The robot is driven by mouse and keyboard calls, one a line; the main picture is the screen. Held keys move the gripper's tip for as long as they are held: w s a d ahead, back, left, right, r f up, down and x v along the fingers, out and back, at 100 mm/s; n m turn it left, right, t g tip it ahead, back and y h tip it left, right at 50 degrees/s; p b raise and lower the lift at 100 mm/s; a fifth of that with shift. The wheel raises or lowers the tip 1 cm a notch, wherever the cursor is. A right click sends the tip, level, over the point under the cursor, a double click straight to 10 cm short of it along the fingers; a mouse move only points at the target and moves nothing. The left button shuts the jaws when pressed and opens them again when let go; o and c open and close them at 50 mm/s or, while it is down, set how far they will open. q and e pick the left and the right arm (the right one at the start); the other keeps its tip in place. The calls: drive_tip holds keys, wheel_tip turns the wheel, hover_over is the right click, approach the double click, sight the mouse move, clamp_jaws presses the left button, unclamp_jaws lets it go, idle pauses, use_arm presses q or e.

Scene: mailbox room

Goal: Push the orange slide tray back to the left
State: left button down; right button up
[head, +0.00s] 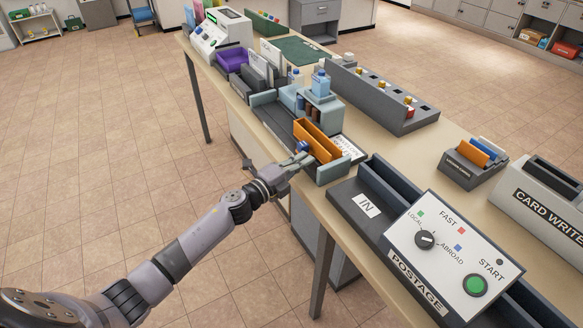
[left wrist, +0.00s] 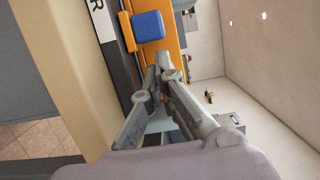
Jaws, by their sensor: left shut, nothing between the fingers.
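The orange slide tray (head: 318,137) sits near the right end of a dark rail (head: 268,115) along the table's near edge. A blue knob (head: 303,146) is on its near side; in the left wrist view the knob shows as a blue block (left wrist: 148,25) on the orange tray (left wrist: 171,42). My left gripper (head: 305,157) is shut and empty, its fingertips (left wrist: 163,66) close to the tray just below the knob. I cannot tell whether they touch it. My right gripper is not in view.
A pale grey end block (head: 333,169) stands at the rail's right end. A light blue unit with bottles (head: 320,105) stands behind the rail. The postage machine (head: 452,250) is to the right. A long grey rack (head: 380,97) lies behind. The floor at left is clear.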

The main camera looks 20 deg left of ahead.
use_arm(q)
drive_tip(key=shift+x, duration=0.85)
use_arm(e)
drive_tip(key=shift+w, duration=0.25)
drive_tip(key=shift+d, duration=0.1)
